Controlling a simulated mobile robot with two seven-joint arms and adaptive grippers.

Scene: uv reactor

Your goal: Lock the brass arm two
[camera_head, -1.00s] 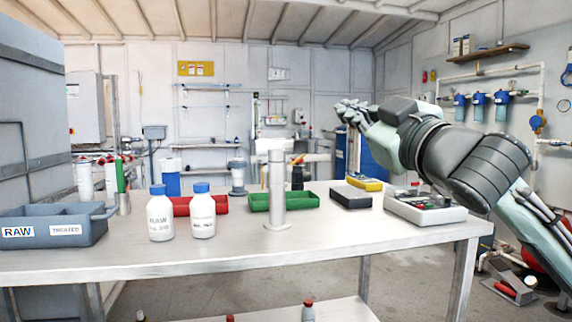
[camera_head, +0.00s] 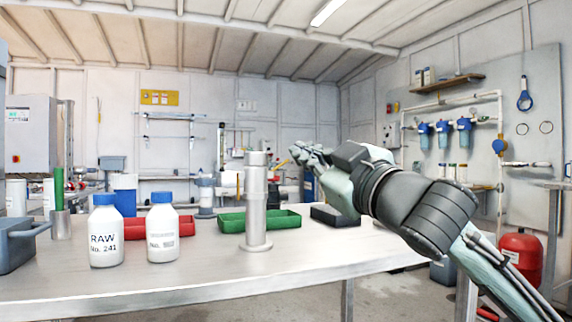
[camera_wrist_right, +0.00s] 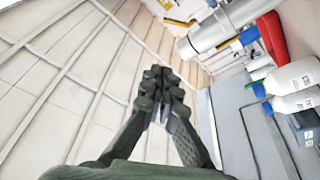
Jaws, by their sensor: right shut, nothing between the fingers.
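I cannot make out a brass arm in either view. My right gripper (camera_head: 298,150) is raised above the bench, right of the metal post, with its arm coming in from the right. In the right wrist view the right gripper (camera_wrist_right: 160,82) has its dark fingers together with nothing between them, against the pale panelled ceiling or wall. My left gripper is not in view.
The bench (camera_head: 190,278) carries two blue-capped white bottles (camera_head: 105,230) (camera_head: 162,230), an upright metal post (camera_head: 256,205), a red tray (camera_head: 133,229), a green tray (camera_head: 285,218) and a grey bin (camera_head: 18,252). Blue filters (camera_head: 443,134) hang on the right wall.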

